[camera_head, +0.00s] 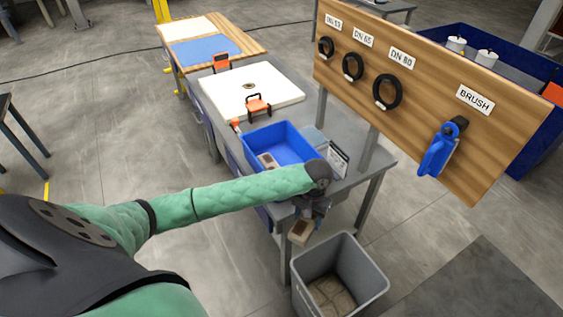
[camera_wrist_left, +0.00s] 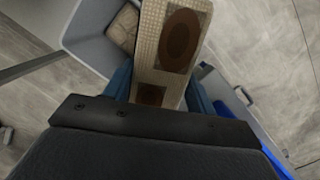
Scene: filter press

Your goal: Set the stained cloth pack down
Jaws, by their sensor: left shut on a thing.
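My left gripper (camera_head: 308,210) is shut on the stained cloth pack (camera_head: 301,232), which hangs below it near the back left rim of the grey bin (camera_head: 367,288). In the left wrist view the pack (camera_wrist_left: 158,78) is a beige woven block with a large dark brown oval stain and a second brown patch near the fingers. The bin also shows there (camera_wrist_left: 88,22), beside and below the pack. One or more beige packs (camera_head: 333,296) lie on the bin's floor. My right gripper is not in view.
A blue tray (camera_head: 290,135) with a beige block in it stands on the grey bench, next to a white plate (camera_head: 270,85) with orange-clipped handles. A wooden board (camera_head: 420,110) with black rings and a blue brush rises at the right. The floor around the bin is mostly clear.

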